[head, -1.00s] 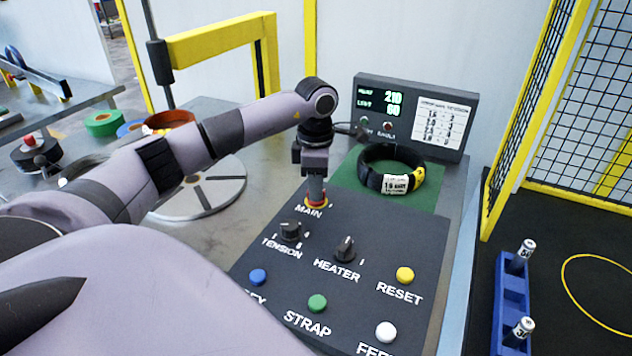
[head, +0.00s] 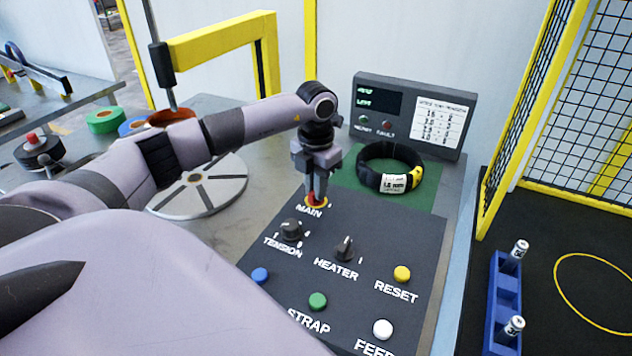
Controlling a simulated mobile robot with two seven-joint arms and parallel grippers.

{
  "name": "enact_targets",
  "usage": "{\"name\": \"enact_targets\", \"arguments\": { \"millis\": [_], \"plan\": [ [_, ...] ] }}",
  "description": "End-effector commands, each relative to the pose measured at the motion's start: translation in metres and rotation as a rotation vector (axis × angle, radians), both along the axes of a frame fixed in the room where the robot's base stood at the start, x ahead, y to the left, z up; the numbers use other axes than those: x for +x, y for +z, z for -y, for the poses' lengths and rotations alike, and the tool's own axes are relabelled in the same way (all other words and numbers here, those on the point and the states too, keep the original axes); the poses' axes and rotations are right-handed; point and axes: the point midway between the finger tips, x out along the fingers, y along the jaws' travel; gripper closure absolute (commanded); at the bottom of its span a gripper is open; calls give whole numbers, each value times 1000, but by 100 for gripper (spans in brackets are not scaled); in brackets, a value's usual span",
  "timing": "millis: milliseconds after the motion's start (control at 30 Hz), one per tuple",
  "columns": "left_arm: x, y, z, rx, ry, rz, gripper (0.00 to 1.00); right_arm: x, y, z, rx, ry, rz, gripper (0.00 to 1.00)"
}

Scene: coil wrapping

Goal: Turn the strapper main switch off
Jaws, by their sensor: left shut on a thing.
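The main switch (head: 317,202) is a red knob on a yellow ring at the top of the dark control panel (head: 376,222), above the label MAIN. My left gripper (head: 316,196) points straight down over it, with its fingers shut on the red knob and covering most of it. The display (head: 377,98) behind the panel shows its row labels but no numbers. My right gripper is not in view.
Tension (head: 291,230) and heater (head: 344,249) knobs sit just below the switch. Blue, green, white and yellow buttons lie nearer. A black coil (head: 389,168) with a white label rests on the green mat (head: 430,200). A yellow mesh fence (head: 560,100) stands right.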

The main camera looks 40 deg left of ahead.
Motion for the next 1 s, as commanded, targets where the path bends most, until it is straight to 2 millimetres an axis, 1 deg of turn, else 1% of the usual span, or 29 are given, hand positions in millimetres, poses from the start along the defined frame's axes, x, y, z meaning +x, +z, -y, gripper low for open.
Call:
{"name": "enact_targets", "arguments": {
  "millis": [33,200,400,600,1000],
  "plan": [
    [1,2,-1,1,37,2,100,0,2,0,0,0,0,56],
    [1,2,-1,1,147,3,100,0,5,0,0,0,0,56],
    [1,2,-1,1,228,3,100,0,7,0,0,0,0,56],
    [1,2,-1,1,267,3,100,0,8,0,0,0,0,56],
    [1,2,-1,0,276,4,100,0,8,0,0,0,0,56]
  ]
}}
